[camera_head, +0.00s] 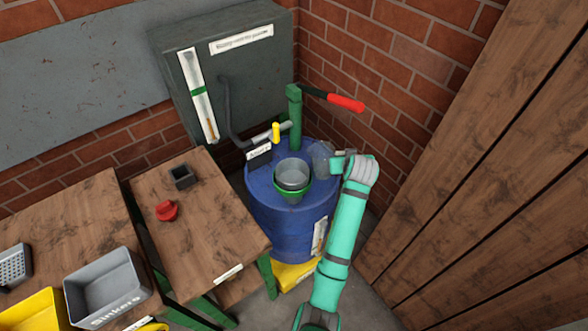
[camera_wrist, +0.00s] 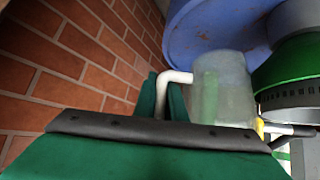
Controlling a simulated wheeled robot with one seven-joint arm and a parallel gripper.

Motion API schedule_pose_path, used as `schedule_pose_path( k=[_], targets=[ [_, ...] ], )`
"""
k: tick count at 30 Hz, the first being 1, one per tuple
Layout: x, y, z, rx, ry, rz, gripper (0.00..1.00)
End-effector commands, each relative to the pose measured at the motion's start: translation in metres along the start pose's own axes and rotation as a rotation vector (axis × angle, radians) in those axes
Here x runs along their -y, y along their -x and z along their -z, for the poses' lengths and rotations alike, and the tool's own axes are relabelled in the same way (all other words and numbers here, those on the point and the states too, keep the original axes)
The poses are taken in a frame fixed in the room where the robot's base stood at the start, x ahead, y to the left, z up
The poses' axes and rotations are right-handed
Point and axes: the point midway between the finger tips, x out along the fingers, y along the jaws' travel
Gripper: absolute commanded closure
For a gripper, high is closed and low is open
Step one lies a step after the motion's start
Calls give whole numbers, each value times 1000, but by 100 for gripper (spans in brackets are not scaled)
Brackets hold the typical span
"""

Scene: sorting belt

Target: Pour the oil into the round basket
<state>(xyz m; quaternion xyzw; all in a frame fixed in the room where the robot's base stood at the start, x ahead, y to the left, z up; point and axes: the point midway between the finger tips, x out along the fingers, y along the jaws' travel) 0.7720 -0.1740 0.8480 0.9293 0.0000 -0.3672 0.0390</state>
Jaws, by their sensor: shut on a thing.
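My gripper (camera_head: 338,161) is at the right side of the blue drum (camera_head: 262,205), shut on a translucent jug (camera_head: 322,156). In the wrist view the jug (camera_wrist: 222,92) is cloudy, with a white handle (camera_wrist: 168,80) running between my green fingers (camera_wrist: 165,100). I cannot tell how much oil is in it or how far it is tilted. The round basket (camera_head: 292,174), grey inside with a green rim, sits on the drum top, just left of the jug. A green and grey round part, likely the basket (camera_wrist: 290,75), shows at the right edge of the wrist view.
A green pump post (camera_head: 295,115) with a red-handled lever (camera_head: 345,103) rises behind the basket. A yellow-tipped tap (camera_head: 276,132) is beside it. A wooden table (camera_head: 205,225) with a red item (camera_head: 167,210) stands left. Brick and plank walls close the right.

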Motion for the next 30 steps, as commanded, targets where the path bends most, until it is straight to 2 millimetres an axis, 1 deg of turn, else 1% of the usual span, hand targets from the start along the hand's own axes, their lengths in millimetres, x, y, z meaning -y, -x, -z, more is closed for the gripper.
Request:
schedule_pose_path(
  k=[6, 10, 13, 30],
  targets=[
    [0, -14, -12, 21, -38, 46, 100],
    [0, -18, -15, 28, -51, 62, 100],
    [0, -18, -14, 29, -55, 67, 100],
    [-4, 19, 24, 29, -57, 69, 100]
  ],
)
